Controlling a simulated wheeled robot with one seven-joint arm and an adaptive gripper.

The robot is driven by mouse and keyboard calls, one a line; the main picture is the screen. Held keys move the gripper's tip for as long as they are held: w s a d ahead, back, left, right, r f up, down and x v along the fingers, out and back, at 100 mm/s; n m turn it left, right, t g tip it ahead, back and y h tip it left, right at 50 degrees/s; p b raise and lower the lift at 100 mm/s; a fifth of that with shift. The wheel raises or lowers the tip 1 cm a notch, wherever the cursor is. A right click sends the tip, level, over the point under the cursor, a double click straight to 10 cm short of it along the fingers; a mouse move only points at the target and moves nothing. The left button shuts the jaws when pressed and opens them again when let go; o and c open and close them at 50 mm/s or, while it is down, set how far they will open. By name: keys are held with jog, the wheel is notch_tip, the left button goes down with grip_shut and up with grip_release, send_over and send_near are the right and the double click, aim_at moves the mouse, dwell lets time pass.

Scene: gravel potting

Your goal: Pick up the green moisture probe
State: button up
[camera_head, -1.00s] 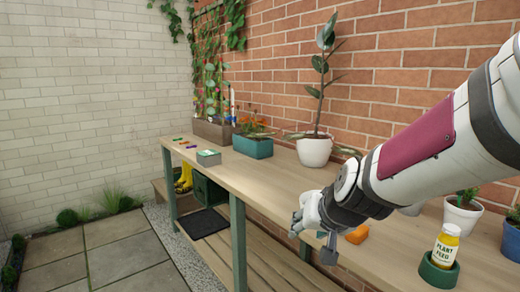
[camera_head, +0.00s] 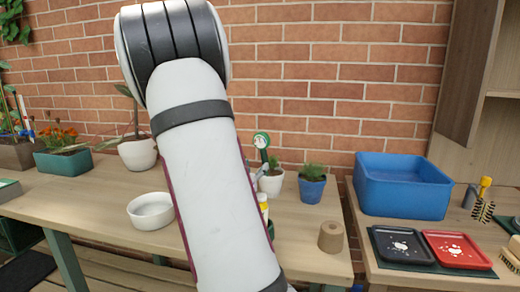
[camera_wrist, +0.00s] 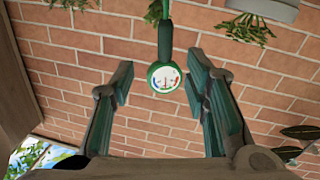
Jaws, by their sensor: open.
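The green moisture probe (camera_head: 262,141) has a round white dial with a green rim. In the head view it stands upright at the white pot (camera_head: 271,184), just right of my arm; its lower end is hidden. In the wrist view, which looks upside down, the probe's dial (camera_wrist: 164,78) faces me and its thin stem runs to the top edge. My gripper (camera_wrist: 160,84) is open, with one finger on each side of the dial and gaps on both sides. Whether the dial lies fully between the fingers in depth, I cannot tell. My gripper is hidden in the head view.
A blue pot (camera_head: 312,187) stands right of the white pot. A yellow bottle (camera_head: 263,203) is partly behind my arm. A white bowl (camera_head: 151,211) is left of it. A brown pot (camera_head: 331,237) stands at the right; a blue tub (camera_head: 403,186) is beyond. The brick wall is close behind.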

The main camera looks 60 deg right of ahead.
aim_at(263, 156)
jog(key=d, duration=0.4)
jog(key=w+d, duration=0.1)
jog(key=d, duration=0.1)
jog(key=shift+b, duration=0.3)
jog(key=shift+w+d+r+b, duration=0.15)
jog(key=shift+w+d, duration=0.1)
jog(key=shift+d, duration=0.65)
jog(key=shift+w+d+b, duration=0.1)
jog(key=shift+w+d, duration=0.15)
jog(key=shift+d, duration=0.6)
jog(key=shift+w+d+r+b, duration=0.15)
jog(key=shift+w+d, duration=0.1)
jog(key=shift+d, duration=0.65)
jog(key=shift+f, duration=0.1)
grip_shut()
